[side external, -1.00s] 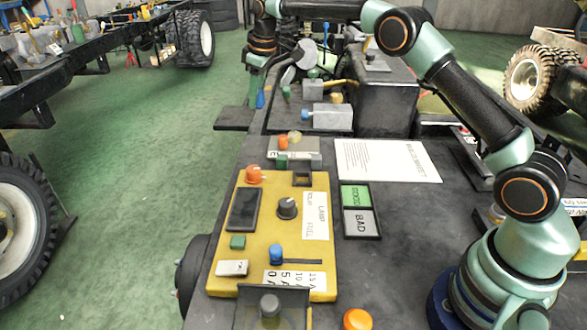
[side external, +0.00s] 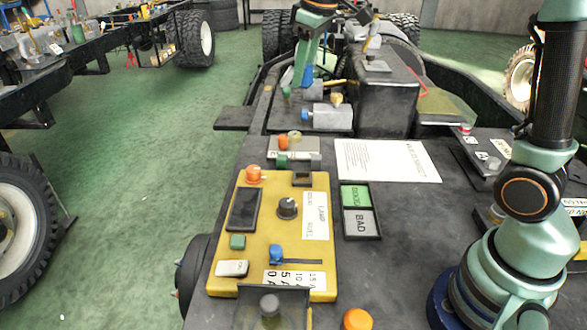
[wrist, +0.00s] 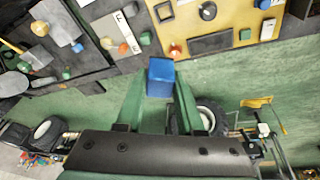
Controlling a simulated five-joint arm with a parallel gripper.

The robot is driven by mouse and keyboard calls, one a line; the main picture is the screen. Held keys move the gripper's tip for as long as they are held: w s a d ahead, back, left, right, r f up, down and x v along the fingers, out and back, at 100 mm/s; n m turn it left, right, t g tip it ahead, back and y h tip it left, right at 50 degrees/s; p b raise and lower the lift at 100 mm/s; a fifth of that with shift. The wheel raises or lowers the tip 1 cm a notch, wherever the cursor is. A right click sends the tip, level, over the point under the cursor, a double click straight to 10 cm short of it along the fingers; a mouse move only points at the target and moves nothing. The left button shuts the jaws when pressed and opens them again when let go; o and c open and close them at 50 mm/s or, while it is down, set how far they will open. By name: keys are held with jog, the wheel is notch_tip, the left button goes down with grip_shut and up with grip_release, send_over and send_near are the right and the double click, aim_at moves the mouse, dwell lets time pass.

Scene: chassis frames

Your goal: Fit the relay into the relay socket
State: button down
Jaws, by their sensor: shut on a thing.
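The relay is a blue block (wrist: 160,77), gripped between the two green fingers of my gripper (wrist: 159,92) in the wrist view. In the side external view my gripper (side external: 301,76) hangs at the top centre, beyond the yellow panel, with the blue relay (side external: 308,73) partly hidden at its fingers. The relay socket appears to be the small dark square opening (side external: 302,179) at the far edge of the yellow panel. It also seems to show in the wrist view (wrist: 163,12), above the relay in the picture. The relay is apart from it.
The yellow panel (side external: 262,262) carries an orange knob (side external: 254,174), a black dial (side external: 288,207) and blue and green knobs. A grey block with a blue knob (side external: 328,117) stands near my gripper. The GOOD/BAD tray (side external: 361,223) and a white sheet (side external: 388,161) lie right of the panel.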

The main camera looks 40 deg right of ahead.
aim_at(305, 88)
jog(key=s, duration=0.7)
jog(key=w+f+m, duration=0.1)
jog(key=w, duration=0.1)
jog(key=w+d+f+m, duration=0.1)
jog(key=w+f+m, duration=0.1)
jog(key=w, duration=0.1)
jog(key=w+f+m, duration=0.1)
jog(key=w+f, duration=0.1)
jog(key=w, duration=0.1)
jog(key=shift+w+d, duration=0.1)
jog(key=shift+d, duration=0.25)
notch_tip(305, 88, down, 20)
jog(key=shift+r, duration=0.1)
jog(key=c, duration=0.5)
grip_release()
